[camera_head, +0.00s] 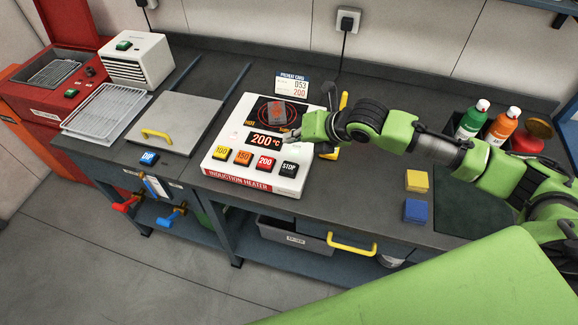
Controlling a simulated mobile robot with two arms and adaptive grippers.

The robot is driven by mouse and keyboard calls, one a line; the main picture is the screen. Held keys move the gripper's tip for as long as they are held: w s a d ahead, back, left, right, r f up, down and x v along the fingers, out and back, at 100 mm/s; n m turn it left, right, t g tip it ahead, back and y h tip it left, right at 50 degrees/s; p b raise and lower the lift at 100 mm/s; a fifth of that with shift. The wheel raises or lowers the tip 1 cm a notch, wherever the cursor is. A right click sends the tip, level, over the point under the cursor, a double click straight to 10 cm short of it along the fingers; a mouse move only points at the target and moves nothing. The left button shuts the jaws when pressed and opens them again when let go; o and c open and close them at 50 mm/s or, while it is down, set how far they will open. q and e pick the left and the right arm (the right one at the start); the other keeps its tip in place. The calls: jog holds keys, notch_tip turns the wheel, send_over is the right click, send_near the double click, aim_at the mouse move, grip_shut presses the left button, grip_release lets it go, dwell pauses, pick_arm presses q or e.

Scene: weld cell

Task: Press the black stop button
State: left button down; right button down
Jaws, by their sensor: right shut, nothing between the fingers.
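The black stop button (289,169) is at the right end of the button row on the white induction heater (222,158). Yellow 100, orange 150 and red 200 (265,163) buttons sit to its left. The heater's display (265,142) reads 200 °C. My right gripper (289,136) is shut and empty, reaching in from the right. Its tip is over the heater just right of the display, behind the stop button and apart from it. My left gripper is not in view.
A card (292,84) stands behind the heater. Yellow (417,181) and blue (416,211) blocks lie on the bench at right, with bottles (472,119) behind. A lidded dip tank (180,122) is left of the heater.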

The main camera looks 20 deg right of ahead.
jog(key=shift+f, duration=0.1)
jog(key=b, duration=0.7)
send_over(286, 165)
jog(key=s+d, duration=0.1)
jog(key=s, duration=0.1)
jog(key=f, duration=0.6)
jog(key=shift+w+f, duration=0.25)
jog(key=shift+f, duration=0.15)
jog(key=shift+f+b, duration=0.45)
jog(key=shift+f, duration=0.5)
jog(key=shift+f, duration=0.1)
jog(key=shift+f, duration=0.3)
jog(key=shift+f, duration=0.6)
jog(key=shift+r, duration=0.15)
jog(key=shift+r+p, duration=0.85)
